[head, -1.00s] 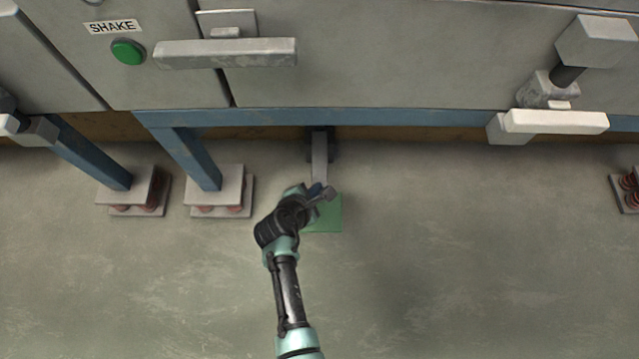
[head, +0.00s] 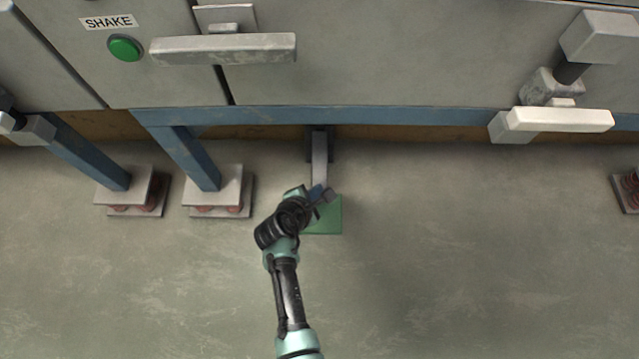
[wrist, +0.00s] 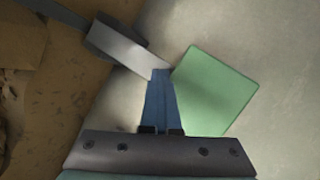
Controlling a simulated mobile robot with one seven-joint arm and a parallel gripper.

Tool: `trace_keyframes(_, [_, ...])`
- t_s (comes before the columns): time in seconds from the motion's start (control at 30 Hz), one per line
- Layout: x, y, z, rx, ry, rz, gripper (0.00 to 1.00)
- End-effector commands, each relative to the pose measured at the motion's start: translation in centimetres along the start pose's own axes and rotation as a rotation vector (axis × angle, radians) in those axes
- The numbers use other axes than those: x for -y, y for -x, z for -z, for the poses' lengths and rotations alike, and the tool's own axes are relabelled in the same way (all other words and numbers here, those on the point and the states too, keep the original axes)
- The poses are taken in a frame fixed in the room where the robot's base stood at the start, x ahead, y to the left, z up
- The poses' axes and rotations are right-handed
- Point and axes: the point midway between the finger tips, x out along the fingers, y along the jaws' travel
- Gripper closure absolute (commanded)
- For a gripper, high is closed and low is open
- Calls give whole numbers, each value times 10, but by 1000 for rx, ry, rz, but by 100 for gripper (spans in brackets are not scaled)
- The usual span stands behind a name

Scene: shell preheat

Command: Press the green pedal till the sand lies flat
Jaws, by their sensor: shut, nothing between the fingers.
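The green pedal (head: 326,217) is a flat square plate at floor level, at the end of a grey lever arm (head: 319,160) that comes out from under the machine. The pedal also shows in the wrist view (wrist: 215,92), right of my fingers. My gripper (head: 325,193) is shut and empty, over the place where the lever meets the pedal. In the wrist view its blue fingers (wrist: 160,90) are together, with their tips over the lever's end beside the pedal's left edge. I cannot tell whether they touch it. The sand's surface cannot be made out in these views.
A green button (head: 125,48) under a SHAKE label sits on the grey machine front. A handle bar (head: 223,49) juts out beside it. Blue legs stand on spring feet (head: 218,190) left of the pedal. The floor right of the pedal is clear.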

Motion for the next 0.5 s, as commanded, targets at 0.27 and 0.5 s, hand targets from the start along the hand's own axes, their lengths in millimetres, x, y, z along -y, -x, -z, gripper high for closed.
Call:
trace_keyframes(0.27, [11, -4, 7, -7, 3, 18, 100])
trace_keyframes(0.5, [12, -4, 7, -8, 3, 20, 100])
